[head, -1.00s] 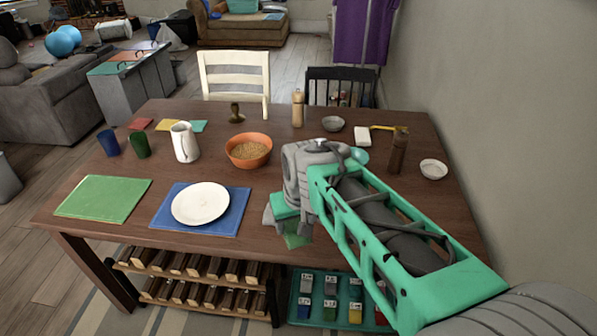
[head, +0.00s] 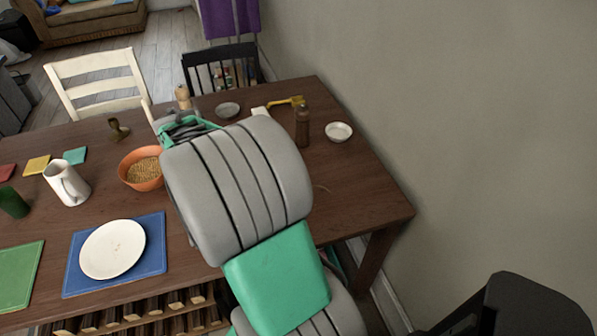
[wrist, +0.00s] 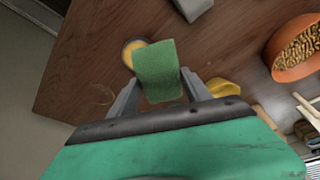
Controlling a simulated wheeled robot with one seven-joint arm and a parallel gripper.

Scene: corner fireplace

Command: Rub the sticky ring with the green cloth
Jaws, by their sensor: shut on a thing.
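The green cloth (wrist: 158,62) hangs between the two fingers of my gripper (wrist: 160,85) in the wrist view. My gripper is shut on it, above the dark wooden table. A faint ring mark (wrist: 100,93), which looks like the sticky ring, lies on the bare tabletop to the left of the cloth and apart from it in the picture. In the head view my arm hides the gripper and the cloth. A faint mark (head: 322,188) shows on the table right of my arm there; I cannot tell its shape.
An orange bowl of grain (head: 142,169) stands left of my arm, also in the wrist view (wrist: 297,48). A brown bottle (head: 302,127) and a small white bowl (head: 339,132) stand at the table's far right. A white plate (head: 112,249) lies on a blue mat.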

